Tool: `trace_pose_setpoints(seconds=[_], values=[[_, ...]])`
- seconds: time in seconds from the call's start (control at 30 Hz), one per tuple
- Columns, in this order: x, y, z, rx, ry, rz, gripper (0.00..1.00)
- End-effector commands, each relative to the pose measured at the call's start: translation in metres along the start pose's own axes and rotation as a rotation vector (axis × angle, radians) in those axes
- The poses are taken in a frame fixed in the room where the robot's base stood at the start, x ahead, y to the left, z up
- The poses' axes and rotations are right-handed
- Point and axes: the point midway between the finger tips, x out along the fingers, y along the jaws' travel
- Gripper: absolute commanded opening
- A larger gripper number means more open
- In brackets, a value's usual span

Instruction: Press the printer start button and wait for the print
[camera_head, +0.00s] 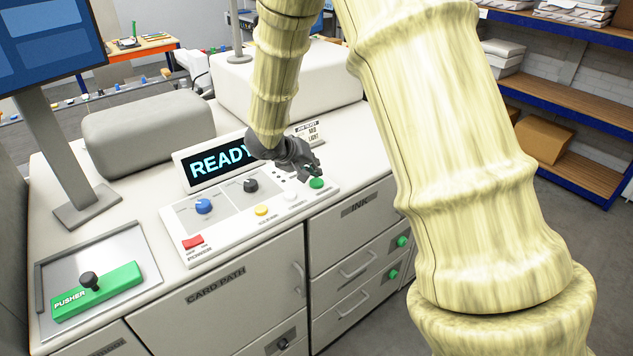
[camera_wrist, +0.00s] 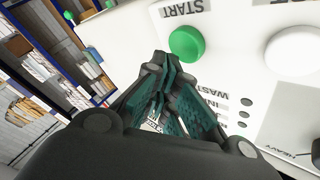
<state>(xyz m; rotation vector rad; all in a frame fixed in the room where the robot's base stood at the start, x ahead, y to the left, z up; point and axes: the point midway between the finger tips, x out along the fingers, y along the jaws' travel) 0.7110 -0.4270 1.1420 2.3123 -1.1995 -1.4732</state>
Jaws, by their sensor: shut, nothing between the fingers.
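The green start button (camera_head: 316,183) sits at the right end of the printer's control panel (camera_head: 240,222). In the wrist view the green button (camera_wrist: 186,42) lies just beyond my fingertips, under the label START. My gripper (camera_head: 312,172) is shut and empty, close above the button. It also shows in the wrist view (camera_wrist: 160,62), its tips beside the button; I cannot tell whether they touch it. The printer's display (camera_head: 216,163) reads READY, its right end hidden behind my arm.
White (camera_head: 290,195), yellow (camera_head: 262,210) and red (camera_head: 193,242) buttons and blue (camera_head: 204,206) and black (camera_head: 250,185) knobs share the panel. A green pusher (camera_head: 115,287) lies in a tray at the left. A monitor (camera_head: 45,40) stands behind it. Shelves (camera_head: 570,100) stand at the right.

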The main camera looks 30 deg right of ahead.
Motion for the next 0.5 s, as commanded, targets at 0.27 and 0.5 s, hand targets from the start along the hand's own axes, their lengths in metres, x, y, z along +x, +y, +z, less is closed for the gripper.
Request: trace_pose_setpoints(seconds=[0.27,0.5], values=[[0.0001,0.0,0.0001,0.0,0.0,0.0,0.0],[0.0032,-0.0021,0.0025,-0.001,-0.001,0.0,0.0]])
